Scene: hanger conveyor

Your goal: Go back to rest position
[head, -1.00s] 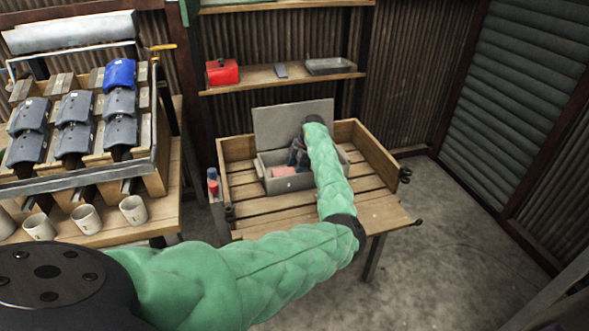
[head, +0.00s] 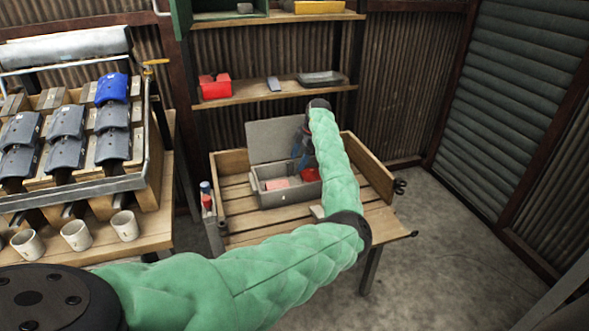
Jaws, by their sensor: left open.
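My left arm, in a green padded sleeve, reaches in from the lower left and over the wooden bench (head: 240,232). My left gripper (head: 302,158) is open, just above an open grey metal box (head: 284,198) on that bench, and is partly hidden behind the forearm. A pink block (head: 277,184) and a red item (head: 310,175) lie in the box. I see nothing held between the fingers. My right gripper is out of view.
At the left stands a rack of grey-blue pieces and one blue piece (head: 111,88), with white mugs (head: 76,235) in front. Behind the bench, a shelf (head: 245,97) holds a red box (head: 214,86) and a grey tray (head: 322,79). The concrete floor (head: 450,250) at right is clear.

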